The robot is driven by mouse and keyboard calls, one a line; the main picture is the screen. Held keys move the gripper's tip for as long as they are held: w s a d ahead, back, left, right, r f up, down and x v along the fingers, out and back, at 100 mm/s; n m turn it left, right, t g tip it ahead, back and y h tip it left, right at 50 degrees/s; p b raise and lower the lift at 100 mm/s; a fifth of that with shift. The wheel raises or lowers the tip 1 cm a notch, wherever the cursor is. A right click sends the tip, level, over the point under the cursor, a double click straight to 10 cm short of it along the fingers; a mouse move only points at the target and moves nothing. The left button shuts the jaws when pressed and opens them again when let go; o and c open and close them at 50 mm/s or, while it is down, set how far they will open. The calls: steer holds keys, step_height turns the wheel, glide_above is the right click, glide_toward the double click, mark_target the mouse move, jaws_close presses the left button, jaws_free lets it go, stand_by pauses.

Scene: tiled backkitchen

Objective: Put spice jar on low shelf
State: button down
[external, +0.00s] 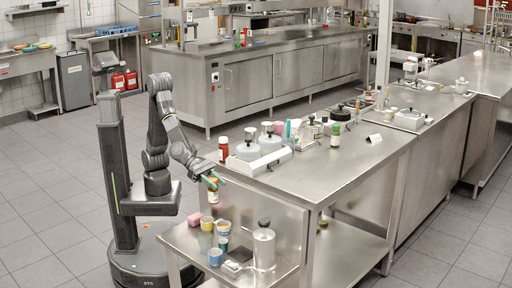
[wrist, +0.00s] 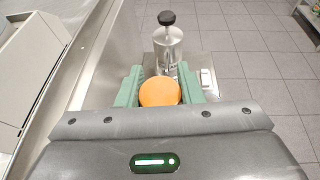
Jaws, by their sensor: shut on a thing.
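My gripper (external: 213,181) has green fingers and is shut on a spice jar. The jar shows an orange lid and pale body in the external view (external: 212,195). From above in the wrist view, its round orange lid (wrist: 159,92) sits between the two green fingers (wrist: 160,85); the lid and gripper hide its body. The jar is held above the left part of a low steel shelf (external: 186,240), beside the higher steel counter (external: 335,170). I cannot tell exactly how far it is above the shelf.
The front-left shelf corner looks bare. The counter edge stands close by.

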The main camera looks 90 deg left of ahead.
steer(key=d+f+b, duration=0.1)
steer(key=f+b, duration=0.2)
steer(key=f, duration=0.3)
steer(key=f+b, duration=0.4)
steer(key=f, duration=0.2)
steer(key=s+d+f+b, duration=0.1)
steer(key=f+b, duration=0.3)
steer(key=f, duration=0.2)
steer(key=shift+d+f, duration=0.1)
steer(key=shift+d, duration=0.25)
steer(key=shift+f+b, duration=0.2)
steer(key=shift+b, duration=0.15)
steer(key=c, duration=1.4)
jaws_free()
steer(key=shift+o, duration=0.7)
steer(key=shift+r, duration=0.2)
steer(key=p+v, duration=0.3)
steer(key=v, duration=0.9)
